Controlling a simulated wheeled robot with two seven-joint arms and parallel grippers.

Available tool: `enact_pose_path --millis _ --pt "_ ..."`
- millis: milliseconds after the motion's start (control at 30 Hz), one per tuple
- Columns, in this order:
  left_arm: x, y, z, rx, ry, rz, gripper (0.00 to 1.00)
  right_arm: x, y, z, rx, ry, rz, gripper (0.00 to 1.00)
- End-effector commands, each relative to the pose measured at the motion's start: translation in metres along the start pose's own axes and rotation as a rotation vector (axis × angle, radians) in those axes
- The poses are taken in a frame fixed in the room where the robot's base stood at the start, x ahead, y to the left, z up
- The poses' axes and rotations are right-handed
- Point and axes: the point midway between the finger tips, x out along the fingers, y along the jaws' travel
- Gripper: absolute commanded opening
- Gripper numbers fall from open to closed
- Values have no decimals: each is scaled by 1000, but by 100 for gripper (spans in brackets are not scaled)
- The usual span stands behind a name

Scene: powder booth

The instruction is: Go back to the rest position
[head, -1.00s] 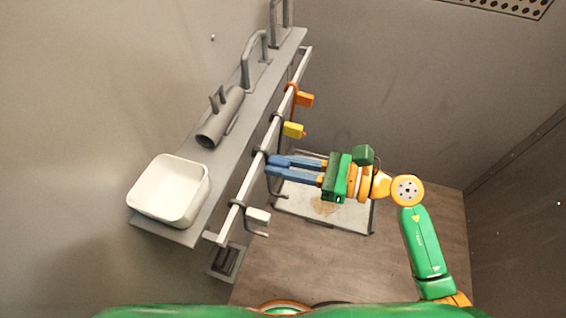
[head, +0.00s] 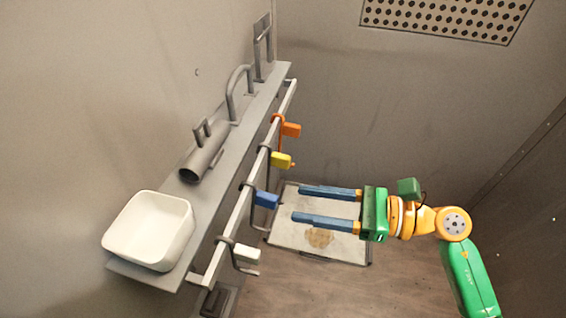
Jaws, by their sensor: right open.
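My right gripper (head: 297,204) has two long blue fingers spread apart with nothing between them. It is open and hangs over the floor tray, pointing left toward the rail. A blue tag (head: 267,200) hangs on a hook on the rail (head: 232,219), just left of the fingertips and apart from them. An orange tag (head: 291,130), a yellow tag (head: 281,160) and a white tag (head: 247,254) hang on other hooks of the same rail. My left gripper is not in view.
A grey shelf (head: 226,150) runs along the left wall. It bears a white basin (head: 150,229) and a grey cylinder (head: 204,158). A tray (head: 340,247) with a brown stain lies on the floor. A perforated panel (head: 445,14) is on the back wall. Open space surrounds my right arm.

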Motion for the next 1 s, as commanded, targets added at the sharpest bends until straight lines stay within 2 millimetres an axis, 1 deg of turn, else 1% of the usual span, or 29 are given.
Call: enact_pose_path --millis 67,133,167,200,233,267,300,333,367,400,467,500,567,600,667,700,800,900,1000 --pt "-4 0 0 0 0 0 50 0 -4 3 51 -25 -12 54" --pt "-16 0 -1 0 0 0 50 -2 -25 10 290 -142 -73 54" --pt "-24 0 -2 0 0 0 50 -5 -41 10 466 -225 -124 54" --pt "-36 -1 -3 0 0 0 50 -14 -70 -3 768 -359 -219 54" --pt "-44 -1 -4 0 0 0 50 -23 -90 -23 1006 -462 -304 54" --pt "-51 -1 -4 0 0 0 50 -33 -105 -50 1225 -554 -390 54" --pt "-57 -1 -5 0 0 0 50 -46 -115 -90 1481 -663 -505 54" --pt "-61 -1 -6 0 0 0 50 -55 -116 -122 1649 -733 -591 54" --pt "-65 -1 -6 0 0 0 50 -64 -113 -153 1800 -798 -679 54" --pt "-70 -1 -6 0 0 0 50 -75 -101 -194 1983 -877 -799 54" --pt "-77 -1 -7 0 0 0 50 -91 -71 -250 2218 -987 -989 54" --pt "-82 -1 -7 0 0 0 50 -100 -45 -284 2352 -1053 -1123 54" --pt "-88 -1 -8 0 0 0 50 -113 2 -325 2519 -1148 -1336 54" --pt "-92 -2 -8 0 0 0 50 -121 36 -348 -2462 1138 1400 54" --pt "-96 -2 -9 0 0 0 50 -130 86 -372 -2237 1062 1409 54" --pt "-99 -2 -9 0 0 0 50 -136 116 -382 -2109 1022 1413 54" --pt "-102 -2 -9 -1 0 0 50 -145 175 -396 -1874 951 1422 54" --pt "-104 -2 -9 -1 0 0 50 -150 206 -400 -1755 918 1425 54" --pt "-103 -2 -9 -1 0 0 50 -151 213 -402 -1723 910 1426 54"
